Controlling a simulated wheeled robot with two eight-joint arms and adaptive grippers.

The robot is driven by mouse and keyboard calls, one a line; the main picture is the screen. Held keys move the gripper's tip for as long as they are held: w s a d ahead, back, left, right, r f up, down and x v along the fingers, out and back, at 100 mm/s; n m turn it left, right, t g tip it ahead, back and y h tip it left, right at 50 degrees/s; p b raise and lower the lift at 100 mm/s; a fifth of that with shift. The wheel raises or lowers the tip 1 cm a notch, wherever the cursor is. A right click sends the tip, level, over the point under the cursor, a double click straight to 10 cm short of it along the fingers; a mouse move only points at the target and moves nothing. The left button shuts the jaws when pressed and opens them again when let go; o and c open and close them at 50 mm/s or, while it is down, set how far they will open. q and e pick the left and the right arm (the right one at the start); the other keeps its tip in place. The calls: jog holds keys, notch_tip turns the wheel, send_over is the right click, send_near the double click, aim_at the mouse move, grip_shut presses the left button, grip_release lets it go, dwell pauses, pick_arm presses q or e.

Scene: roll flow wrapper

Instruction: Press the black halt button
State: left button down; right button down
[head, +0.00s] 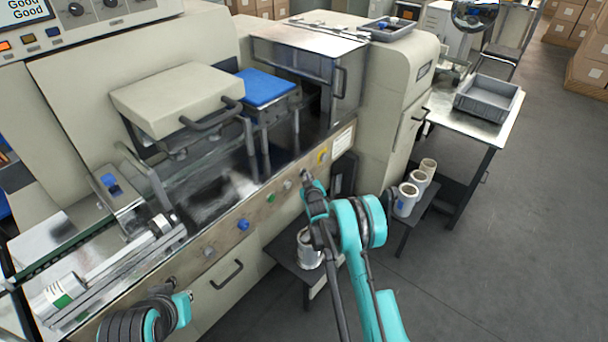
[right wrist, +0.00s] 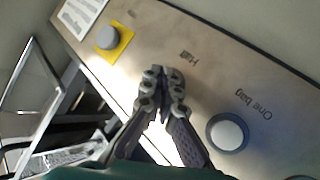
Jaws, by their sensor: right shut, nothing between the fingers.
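The upside-down Halt label (right wrist: 188,54) is printed on the beige control panel (right wrist: 215,70) in the right wrist view. No black button shows beside it; that spot is covered by my right gripper (right wrist: 162,76), whose fingers are closed together with nothing between them. The fingertips are at or very near the panel; I cannot tell if they touch. In the head view my right gripper (head: 306,177) is at the machine's front panel, just left of the yellow-plated button (head: 322,156). My left gripper (head: 186,296) is low at the left, its fingers unclear.
A grey button on a yellow plate (right wrist: 108,38) and the white One bag button (right wrist: 228,132) flank the fingers. A blue knob (head: 243,224) is farther left along the panel. A low shelf with white rolls (head: 407,198) stands right of my arm. The floor at right is clear.

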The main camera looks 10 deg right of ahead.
jog(key=shift+w+a, duration=0.15)
dwell(0.5)
jog(key=shift+s+d, duration=0.5)
jog(key=shift+s, duration=0.15)
jog(key=shift+s+d, duration=0.8)
jog(key=shift+s, duration=0.2)
jog(key=shift+s+d, duration=0.75)
jog(key=shift+s, duration=0.25)
